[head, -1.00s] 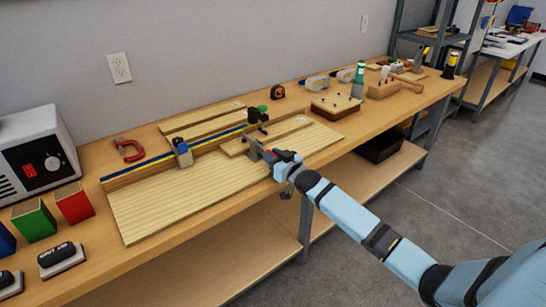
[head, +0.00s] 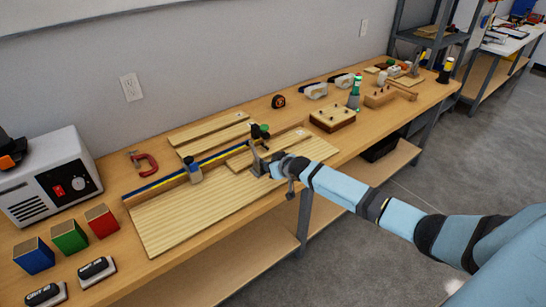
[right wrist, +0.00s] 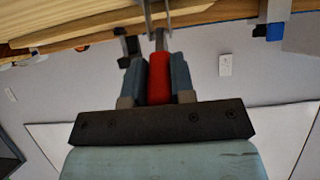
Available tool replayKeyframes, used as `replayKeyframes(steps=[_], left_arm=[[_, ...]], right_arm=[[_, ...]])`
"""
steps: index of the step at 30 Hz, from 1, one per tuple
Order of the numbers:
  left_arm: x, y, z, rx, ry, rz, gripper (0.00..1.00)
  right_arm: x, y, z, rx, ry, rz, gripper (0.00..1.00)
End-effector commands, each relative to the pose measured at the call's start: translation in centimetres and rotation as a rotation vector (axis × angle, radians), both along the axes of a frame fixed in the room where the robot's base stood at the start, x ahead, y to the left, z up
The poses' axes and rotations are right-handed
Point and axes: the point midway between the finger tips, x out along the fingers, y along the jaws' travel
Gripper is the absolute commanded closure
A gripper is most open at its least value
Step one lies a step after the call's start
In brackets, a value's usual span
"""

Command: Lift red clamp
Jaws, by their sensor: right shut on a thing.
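My right gripper (head: 272,167) is over the front edge of the wooden board on the bench. In the right wrist view its two blue-grey fingers (right wrist: 158,80) are shut on the red handle of a clamp (right wrist: 159,79). Grey metal parts of this clamp reach beyond the fingertips, and in the head view a grey metal piece (head: 256,161) stands at the gripper's left. I cannot tell whether the clamp is clear of the board. A separate red C-shaped clamp (head: 150,163) lies on the bench at the back left. My left gripper is not in view.
Boxes, tools and a green-topped bottle (head: 355,92) stand further along the bench (head: 330,160). Open floor lies in front.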

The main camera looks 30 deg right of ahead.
Motion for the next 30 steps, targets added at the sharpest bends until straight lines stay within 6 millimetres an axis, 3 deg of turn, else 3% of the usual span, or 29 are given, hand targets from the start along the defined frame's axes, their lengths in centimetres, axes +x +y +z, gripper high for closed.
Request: replayKeyframes(steps=[1,9,27,28,30], left_arm=[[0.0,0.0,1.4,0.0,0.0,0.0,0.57],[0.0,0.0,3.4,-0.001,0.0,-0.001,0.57],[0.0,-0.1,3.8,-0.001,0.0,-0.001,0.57],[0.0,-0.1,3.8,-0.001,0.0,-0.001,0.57],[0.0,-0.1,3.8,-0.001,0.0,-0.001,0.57]], right_arm=[[0.2,0.0,1.0,-0.004,0.029,0.0,1.0],[0.7,0.1,1.2,-0.011,0.147,0.0,1.0],[0.9,0.1,1.2,-0.014,0.184,0.0,1.0],[0.9,0.1,1.2,-0.014,0.184,0.0,0.72],[0.9,0.1,1.2,-0.014,0.184,0.0,0.56]])
